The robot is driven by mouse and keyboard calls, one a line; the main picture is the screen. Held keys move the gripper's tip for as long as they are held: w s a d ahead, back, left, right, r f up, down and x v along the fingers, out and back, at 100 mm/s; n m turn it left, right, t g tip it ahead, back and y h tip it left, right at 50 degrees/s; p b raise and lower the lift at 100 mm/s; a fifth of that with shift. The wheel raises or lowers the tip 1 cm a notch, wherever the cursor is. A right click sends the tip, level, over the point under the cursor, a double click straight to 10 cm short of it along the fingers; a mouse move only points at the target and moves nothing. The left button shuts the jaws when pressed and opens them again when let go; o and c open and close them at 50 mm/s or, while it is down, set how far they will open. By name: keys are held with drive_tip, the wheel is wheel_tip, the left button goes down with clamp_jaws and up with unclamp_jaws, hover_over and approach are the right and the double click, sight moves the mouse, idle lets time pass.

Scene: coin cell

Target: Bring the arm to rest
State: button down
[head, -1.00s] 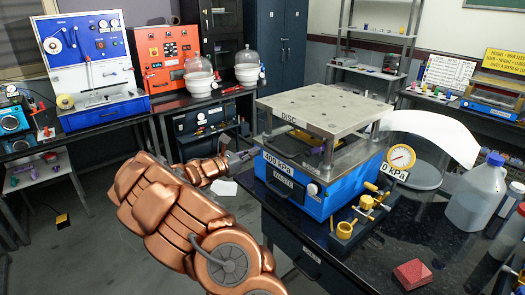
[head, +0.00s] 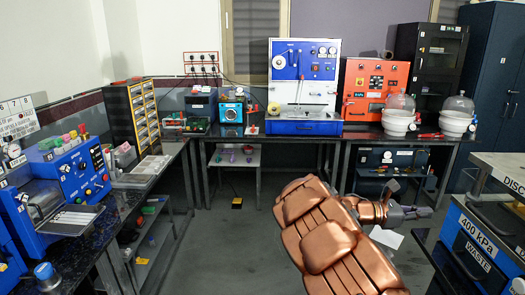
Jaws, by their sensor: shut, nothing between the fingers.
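My copper-coloured arm reaches up from the bottom of the head view, right of centre. My gripper (head: 424,212) is at its far end, small and dark, pointing right. It is shut and empty.
Open grey floor (head: 235,250) lies left of my arm. A bench with a blue machine (head: 75,180) runs along the left. The back bench holds a blue-and-white machine (head: 304,85) and an orange unit (head: 375,85).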

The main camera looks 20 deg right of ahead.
drive_tip(key=s+a+r+m+y, duration=0.2)
drive_tip(key=s+a+m+y, duration=0.3)
drive_tip(key=s+a+m, duration=0.45)
drive_tip(key=s+a+f+m+t+y, duration=0.1)
drive_tip(key=s+a+y, duration=0.3)
drive_tip(key=a, duration=0.8)
drive_tip(key=s+a+f+m+t+y, duration=0.2)
drive_tip(key=s+a+f+y, duration=0.2)
drive_tip(key=a, duration=0.7)
drive_tip(key=s+a+f+m+t+y, duration=0.1)
drive_tip(key=s+a+f+y, duration=0.2)
drive_tip(key=a, duration=0.9)
drive_tip(key=s, duration=0.2)
drive_tip(key=shift+s+a+t+y, duration=0.3)
drive_tip(key=shift+s+a+y, duration=0.05)
drive_tip(key=shift+s+y, duration=0.05)
drive_tip(key=shift+d+m, duration=0.15)
drive_tip(key=shift+m, duration=0.1)
